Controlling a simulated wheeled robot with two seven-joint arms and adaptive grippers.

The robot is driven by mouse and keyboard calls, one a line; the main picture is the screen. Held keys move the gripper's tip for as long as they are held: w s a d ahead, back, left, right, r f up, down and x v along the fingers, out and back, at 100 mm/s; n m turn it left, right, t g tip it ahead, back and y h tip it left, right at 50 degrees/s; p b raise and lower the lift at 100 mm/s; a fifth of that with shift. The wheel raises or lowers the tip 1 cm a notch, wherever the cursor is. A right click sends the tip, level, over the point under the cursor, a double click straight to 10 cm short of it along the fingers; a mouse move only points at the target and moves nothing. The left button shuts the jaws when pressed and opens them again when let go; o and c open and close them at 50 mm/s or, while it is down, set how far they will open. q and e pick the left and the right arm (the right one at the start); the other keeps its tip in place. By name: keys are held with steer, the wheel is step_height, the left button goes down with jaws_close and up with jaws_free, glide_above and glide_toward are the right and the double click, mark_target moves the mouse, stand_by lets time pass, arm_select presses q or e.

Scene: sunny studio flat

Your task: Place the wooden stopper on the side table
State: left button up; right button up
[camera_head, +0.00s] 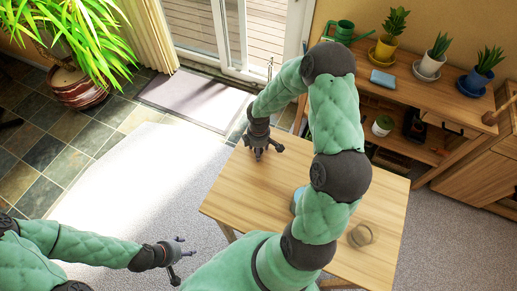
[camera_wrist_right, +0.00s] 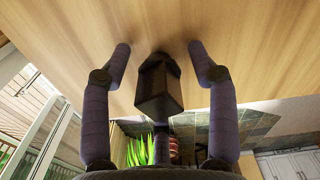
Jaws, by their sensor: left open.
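I cannot make out the wooden stopper in either view. The light wooden table (camera_head: 228,190) stands in the middle of the head view, and I take it to be the side table. My right gripper (camera_head: 264,154) is low over its far left part. In the right wrist view, the right gripper (camera_wrist_right: 158,58) has its fingers spread around a dark middle part, with the tips close to the wood. No separate held thing shows there. My left gripper (camera_head: 184,258) is open and empty, left of the table and apart from it.
A blue thing (camera_head: 297,202) is partly hidden behind my right arm. A wooden sideboard (camera_head: 400,72) with potted plants and a green watering can (camera_head: 342,32) stands behind. The table's left part is clear.

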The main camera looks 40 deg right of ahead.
steer(key=shift+r, duration=0.1)
steer(key=shift+r, duration=0.3)
step_height(320, 180, up, 12)
steer(key=p, duration=0.3)
steer(key=shift+f, duration=0.25)
steer(key=shift+p, duration=0.3)
